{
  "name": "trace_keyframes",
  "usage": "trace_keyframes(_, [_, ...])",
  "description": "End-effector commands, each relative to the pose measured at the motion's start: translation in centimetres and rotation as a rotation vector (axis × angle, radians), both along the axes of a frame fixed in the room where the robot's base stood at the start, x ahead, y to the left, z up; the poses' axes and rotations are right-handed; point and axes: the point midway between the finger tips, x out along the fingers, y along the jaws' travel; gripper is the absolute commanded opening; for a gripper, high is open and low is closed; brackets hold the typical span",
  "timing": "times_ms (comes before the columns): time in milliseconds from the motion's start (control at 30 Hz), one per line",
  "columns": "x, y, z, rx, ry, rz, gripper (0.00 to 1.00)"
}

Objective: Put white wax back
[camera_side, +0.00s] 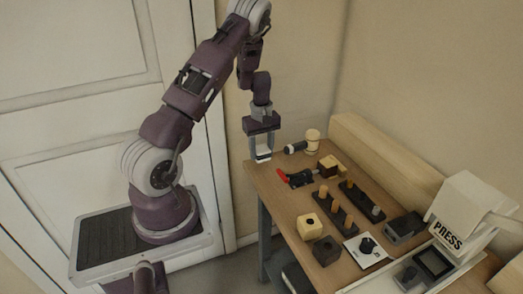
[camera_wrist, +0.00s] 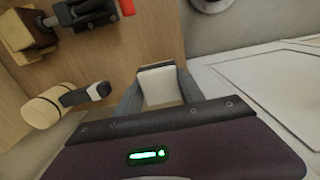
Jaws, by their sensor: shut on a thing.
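The white wax (camera_side: 262,155) is a small pale block held between the fingers of my gripper (camera_side: 261,151). My gripper points down and is shut on it, near the left back corner of the wooden bench (camera_side: 267,181). In the wrist view the white wax (camera_wrist: 160,86) sits between the two grey fingers, with the bench edge close behind it. Whether its underside touches the bench cannot be told.
A cream-headed mallet (camera_side: 312,138) lies just right of my gripper. A red-handled clamp (camera_side: 283,177), dark peg racks (camera_side: 335,209), wooden and dark blocks (camera_side: 309,227), a dial plate (camera_side: 366,247) and a white press (camera_side: 462,213) occupy the bench. A wall borders the back.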

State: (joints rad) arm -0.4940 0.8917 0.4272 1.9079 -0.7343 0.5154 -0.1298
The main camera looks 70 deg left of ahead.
Motion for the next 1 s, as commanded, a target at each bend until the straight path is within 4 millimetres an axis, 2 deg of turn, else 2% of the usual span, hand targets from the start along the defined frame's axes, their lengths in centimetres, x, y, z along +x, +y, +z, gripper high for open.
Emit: trace_keyframes(1000, [-0.02, 0.04, -0.8, 0.0, 0.0, 0.0, 0.07])
